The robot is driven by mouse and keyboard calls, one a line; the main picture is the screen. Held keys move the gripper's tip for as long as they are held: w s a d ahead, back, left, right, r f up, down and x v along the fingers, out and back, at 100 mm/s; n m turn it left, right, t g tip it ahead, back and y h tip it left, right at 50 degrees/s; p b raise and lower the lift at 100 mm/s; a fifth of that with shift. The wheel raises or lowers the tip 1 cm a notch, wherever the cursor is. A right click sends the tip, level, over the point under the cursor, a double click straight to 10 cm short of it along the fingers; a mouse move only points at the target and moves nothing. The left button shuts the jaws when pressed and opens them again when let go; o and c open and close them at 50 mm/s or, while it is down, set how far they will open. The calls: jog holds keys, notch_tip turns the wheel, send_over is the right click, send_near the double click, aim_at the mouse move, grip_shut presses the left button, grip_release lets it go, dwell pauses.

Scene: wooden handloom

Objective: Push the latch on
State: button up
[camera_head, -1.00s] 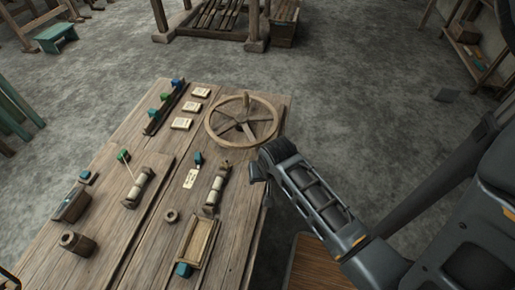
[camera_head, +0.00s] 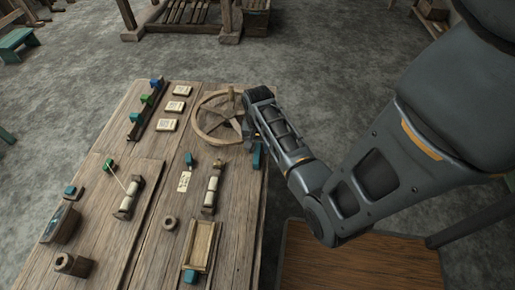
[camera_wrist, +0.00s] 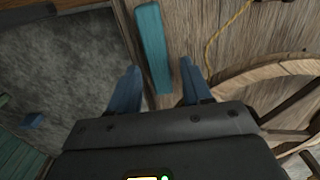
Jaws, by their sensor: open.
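A flat teal bar (camera_wrist: 152,48), which looks like the latch, lies on a wooden surface in the wrist view. A teal piece (camera_head: 257,155) at the table's right edge in the head view seems to be the same part. My gripper (camera_wrist: 160,70) is open, with its blue fingertips on either side of the bar's lower end. I cannot tell whether they touch it. In the head view my gripper (camera_head: 246,122) is at the right rim of the wooden wheel, partly hidden by my wrist.
The wooden wheel (camera_head: 205,127) stands close to my gripper, and its rim (camera_wrist: 265,75) shows at the right of the wrist view. The wooden table (camera_head: 150,230) holds cards, spools, a small tray (camera_head: 199,240) and a peg rack (camera_head: 148,112). Grey floor (camera_head: 320,70) is open beyond the table.

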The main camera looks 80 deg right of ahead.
jog(key=shift+f, duration=0.75)
jog(key=shift+c, duration=0.5)
grip_shut()
